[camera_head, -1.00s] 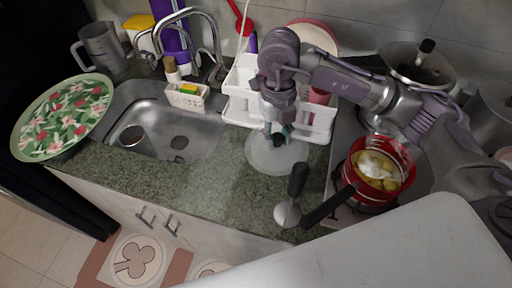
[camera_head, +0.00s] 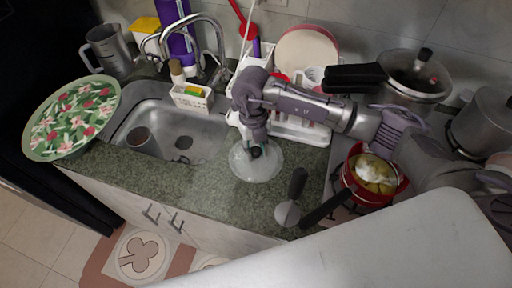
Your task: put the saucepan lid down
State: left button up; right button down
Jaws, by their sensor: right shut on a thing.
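The saucepan lid (camera_head: 257,169) is a clear, round glass disc with a dark knob. It is at the counter, between the sink and the stove, just in front of the white dish rack. My right gripper (camera_head: 254,151) is above it, pointing down and shut on the dark knob. I cannot tell whether the lid touches the counter. The red saucepan (camera_head: 373,176), uncovered with pale yellow food inside, stands on the stove at the right. My left gripper is not in view.
A ladle with a dark handle (camera_head: 290,203) lies on the counter right of the lid. The sink (camera_head: 186,130) is to the left, with a cup inside. A large pot (camera_head: 413,77) stands behind the saucepan. The counter's front strip (camera_head: 215,205) is clear.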

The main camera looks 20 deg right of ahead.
jog(key=shift+f, duration=0.15)
jog(key=c, duration=0.8)
grip_release()
jog(key=shift+c, duration=0.2)
jog(key=shift+r, duration=0.2)
jog(key=shift+w+r, duration=0.1)
jog(key=shift+r, duration=0.15)
notch_tip(320, 180, up, 12)
jog(key=w+b, duration=0.1)
jog(key=b, duration=0.2)
jog(key=shift+w+f+b, duration=0.15)
jog(key=shift+f+b, duration=0.1)
jog(key=shift+b, duration=0.1)
jog(key=shift+a+f, duration=0.1)
